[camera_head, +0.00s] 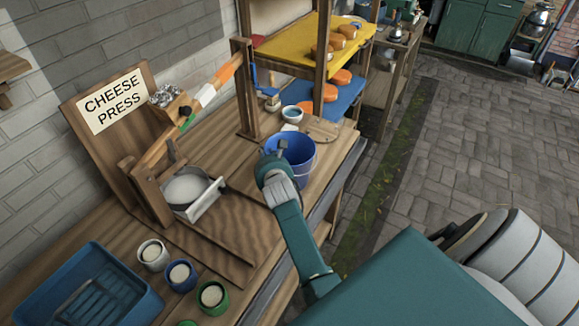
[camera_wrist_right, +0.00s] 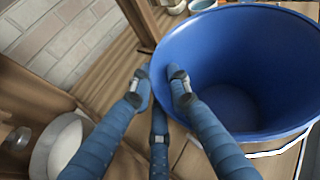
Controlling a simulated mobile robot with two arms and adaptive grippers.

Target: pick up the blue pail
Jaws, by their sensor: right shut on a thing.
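The blue pail (camera_head: 301,150) is upright at the bench's right side, beyond the cheese press. My right gripper (camera_head: 272,161) reaches it from the near side and is shut on its near left rim. In the right wrist view, the pail (camera_wrist_right: 235,75) fills the right side, open and empty inside. There the fingers of my right gripper (camera_wrist_right: 163,86) pinch the pail's wall, one inside and one outside. The pail's base is partly hidden by the arm, so I cannot tell whether it touches the bench. My left gripper is not in view.
The wooden cheese press (camera_head: 118,100) with a round white-filled mould (camera_head: 184,189) stands left of the pail. A blue crate (camera_head: 130,272) and several small pots are at the near left. A small bowl (camera_head: 292,114) and shelf post (camera_head: 245,90) stand behind. Paving lies right.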

